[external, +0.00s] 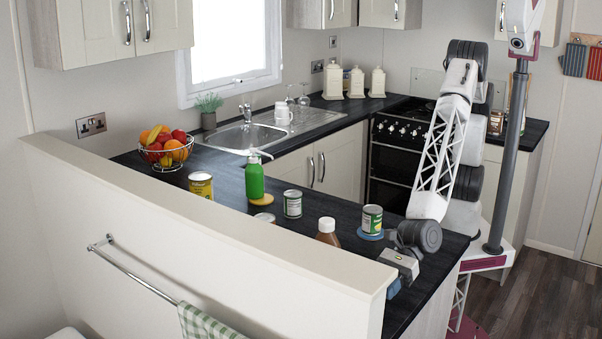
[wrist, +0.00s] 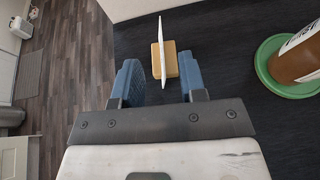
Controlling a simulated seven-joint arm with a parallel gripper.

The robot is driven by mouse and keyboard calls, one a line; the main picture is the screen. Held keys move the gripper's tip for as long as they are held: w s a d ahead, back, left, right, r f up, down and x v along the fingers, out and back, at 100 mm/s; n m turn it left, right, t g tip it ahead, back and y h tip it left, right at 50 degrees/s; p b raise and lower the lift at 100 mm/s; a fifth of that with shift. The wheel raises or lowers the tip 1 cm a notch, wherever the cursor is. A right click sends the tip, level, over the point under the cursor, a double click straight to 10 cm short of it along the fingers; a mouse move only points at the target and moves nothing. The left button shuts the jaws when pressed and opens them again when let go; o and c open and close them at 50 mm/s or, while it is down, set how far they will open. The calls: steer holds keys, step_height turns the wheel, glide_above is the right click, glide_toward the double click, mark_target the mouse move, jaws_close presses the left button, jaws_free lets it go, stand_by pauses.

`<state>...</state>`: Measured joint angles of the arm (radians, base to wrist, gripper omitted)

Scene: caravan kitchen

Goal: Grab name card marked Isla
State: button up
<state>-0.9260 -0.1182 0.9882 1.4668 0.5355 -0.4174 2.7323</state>
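A thin white card (wrist: 162,35) stands edge-on in a small wooden block (wrist: 171,60) on the dark worktop, in the wrist view. Its face is turned away from the camera, so no name can be read. My gripper (wrist: 158,78) has its two blue fingers spread, one on each side of the card, with a gap on both sides. The near end of the card reaches between the fingers without visible contact. In the external view my gripper (external: 394,280) is low at the near end of the worktop, and the card is hidden there.
A brown bottle (wrist: 300,58) stands on a green coaster (wrist: 280,88) right of my gripper. In the external view, a can (external: 372,219) on a blue coaster, another can (external: 292,204) and a green bottle (external: 254,178) stand farther along. A cream partition (external: 200,215) borders the worktop.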

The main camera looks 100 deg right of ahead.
steer(key=shift+x, duration=2.55)
jaws_close()
